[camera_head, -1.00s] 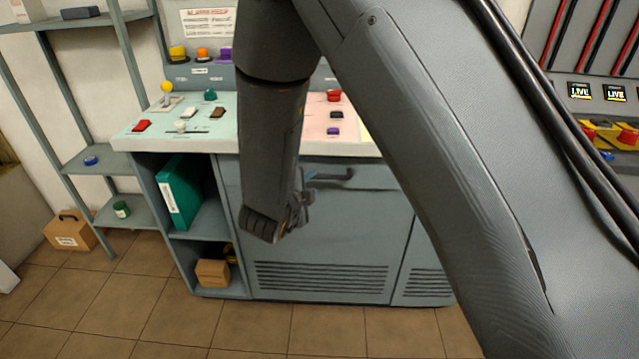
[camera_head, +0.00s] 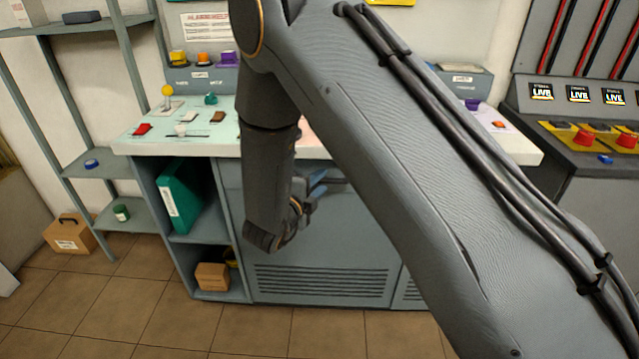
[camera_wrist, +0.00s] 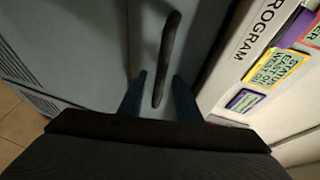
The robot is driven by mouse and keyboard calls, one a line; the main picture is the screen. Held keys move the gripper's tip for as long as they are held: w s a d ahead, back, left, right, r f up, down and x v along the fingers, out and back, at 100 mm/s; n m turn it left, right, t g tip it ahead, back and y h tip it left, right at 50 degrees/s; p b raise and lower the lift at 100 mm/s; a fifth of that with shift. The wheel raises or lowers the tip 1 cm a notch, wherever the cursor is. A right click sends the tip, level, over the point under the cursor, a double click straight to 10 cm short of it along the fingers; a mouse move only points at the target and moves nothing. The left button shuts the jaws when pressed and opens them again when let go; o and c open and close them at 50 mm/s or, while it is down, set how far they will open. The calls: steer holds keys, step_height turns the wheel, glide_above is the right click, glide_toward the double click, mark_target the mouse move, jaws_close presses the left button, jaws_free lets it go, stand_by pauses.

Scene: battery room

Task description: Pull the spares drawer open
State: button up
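The drawer (camera_head: 229,175) is the grey front just under the pale console top, and it looks closed. Its dark bar handle (camera_head: 334,181) is mostly hidden behind my gripper and arm in the head view. In the wrist view the handle (camera_wrist: 168,55) runs lengthwise, its near end between the two blue fingers. My gripper (camera_wrist: 160,95) is open, with a finger on either side of the bar and gaps showing. In the head view my gripper (camera_head: 316,184) is at the drawer front, below the console edge. Contact with the handle cannot be told.
The console top (camera_head: 240,147) with buttons and a lever overhangs the drawer. A vented panel (camera_head: 320,280) is below. Left are an open cubby with a green binder (camera_head: 180,198) and a box (camera_head: 212,276), then a shelf rack (camera_head: 115,165). The tiled floor in front is clear.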

jaws_close()
